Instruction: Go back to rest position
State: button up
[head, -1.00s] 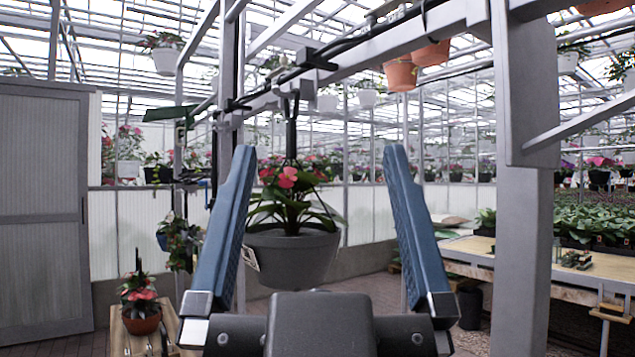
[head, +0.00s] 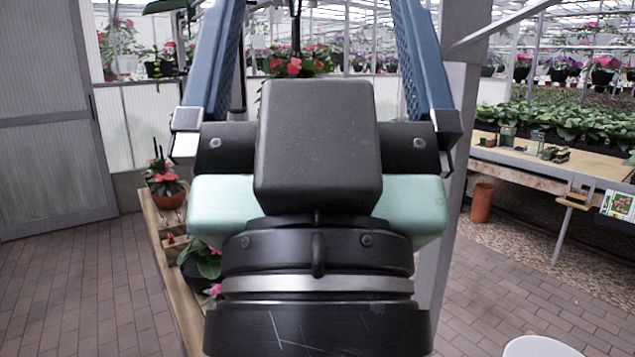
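My gripper (head: 316,40) rises up the middle of the head view, with its two blue fingers spread wide apart and nothing between them that it touches. The fingertips are cut off by the top edge. Beyond the gripper, red flowers and leaves of a hanging plant (head: 293,67) show between the fingers. Its pot is hidden behind my gripper's body. The plant appears apart from the fingers.
A wooden bench (head: 168,262) with a potted red plant (head: 164,184) stands left of my arm. A wooden table (head: 560,157) with trays of plants is at the right. A grey door (head: 50,130) is at far left. Brick floor (head: 85,295) lies open at lower left.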

notch_tip(320, 180, up, 14)
jog(key=w+p, duration=0.1)
jog(key=p, duration=1.1)
jog(key=shift+p, duration=0.35)
